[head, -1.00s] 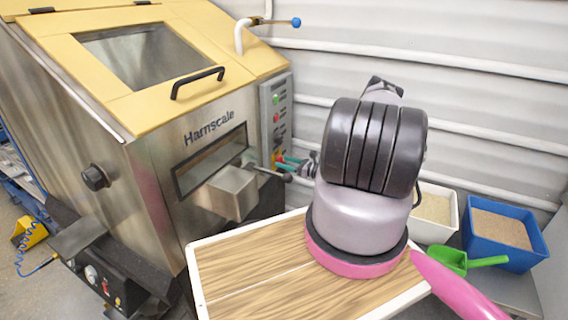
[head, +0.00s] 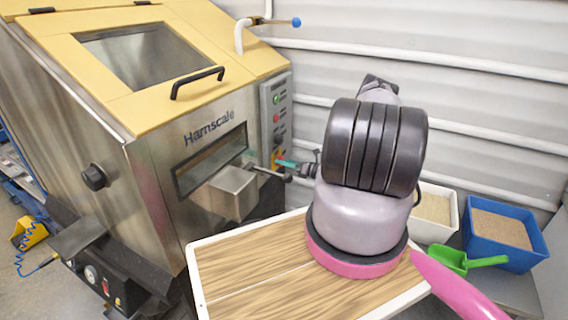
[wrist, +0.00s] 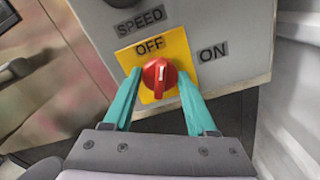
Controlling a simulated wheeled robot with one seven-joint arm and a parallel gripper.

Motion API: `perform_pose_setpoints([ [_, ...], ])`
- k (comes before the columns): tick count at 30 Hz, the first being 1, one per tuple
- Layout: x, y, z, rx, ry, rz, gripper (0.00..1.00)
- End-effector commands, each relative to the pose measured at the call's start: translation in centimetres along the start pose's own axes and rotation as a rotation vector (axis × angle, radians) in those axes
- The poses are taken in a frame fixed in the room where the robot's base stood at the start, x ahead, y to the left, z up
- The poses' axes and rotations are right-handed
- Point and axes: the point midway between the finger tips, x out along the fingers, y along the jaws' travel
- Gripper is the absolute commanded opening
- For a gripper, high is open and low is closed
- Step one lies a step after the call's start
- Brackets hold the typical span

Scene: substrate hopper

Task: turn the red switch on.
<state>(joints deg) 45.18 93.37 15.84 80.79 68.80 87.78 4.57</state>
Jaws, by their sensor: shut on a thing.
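The red switch (wrist: 160,77) sits on a yellow plate (wrist: 178,48) on the grey control panel in the wrist view. OFF is printed above it and ON to its upper right. Its white mark points up in the picture, near OFF and slightly toward the ON side. My gripper (wrist: 159,78) has its two teal fingers on either side of the switch, shut on it. In the head view my gripper (head: 283,163) is at the lower end of the control panel (head: 276,115); the switch is too small and covered there to make out.
The steel hopper machine (head: 150,170) with its yellow lid fills the left. A wooden-topped board (head: 250,270) lies in front. A white bin (head: 435,208) and a blue bin (head: 505,235) stand at the right.

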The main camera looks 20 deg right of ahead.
Motion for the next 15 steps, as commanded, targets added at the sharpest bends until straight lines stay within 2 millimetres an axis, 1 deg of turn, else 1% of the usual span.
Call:
perform_pose_setpoints([
  [15, -0.07, -0.07, -0.01, 0.49, 0.002, -0.001, 0.02],
])
